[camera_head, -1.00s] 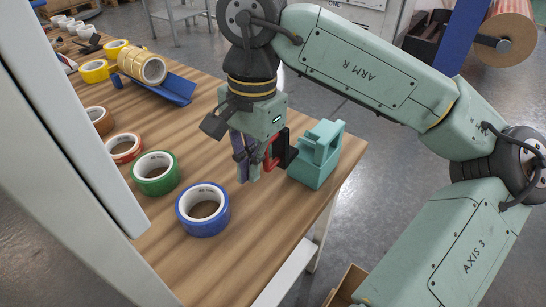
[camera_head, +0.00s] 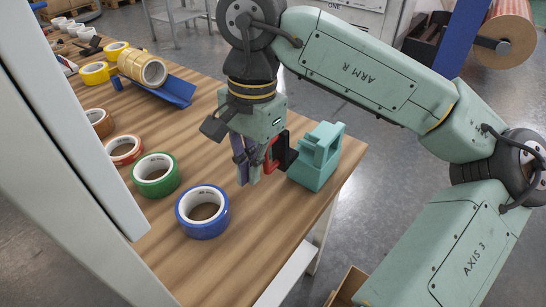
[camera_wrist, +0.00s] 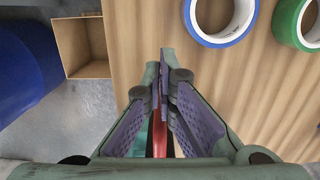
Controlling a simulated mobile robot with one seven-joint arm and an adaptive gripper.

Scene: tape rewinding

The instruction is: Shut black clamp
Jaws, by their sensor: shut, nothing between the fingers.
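The black clamp (camera_head: 284,152) is at the right side of the wooden table, against the teal block-like fixture (camera_head: 316,168). A red part (camera_head: 270,157) shows beside the black piece, partly hidden by my gripper. My gripper (camera_head: 248,182) points down just left of the clamp. In the wrist view my gripper's fingertips (camera_wrist: 160,68) meet and hold nothing. A red part (camera_wrist: 160,140) and some teal show behind the fingers there. I cannot tell whether the fingers touch the clamp or how far the clamp is closed.
A blue tape roll (camera_head: 203,211) and a green one (camera_head: 155,174) stand left of my gripper. Further back are more rolls and a blue holder (camera_head: 178,90). The table's edge is close on the right, with a cardboard box (camera_head: 347,286) below.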

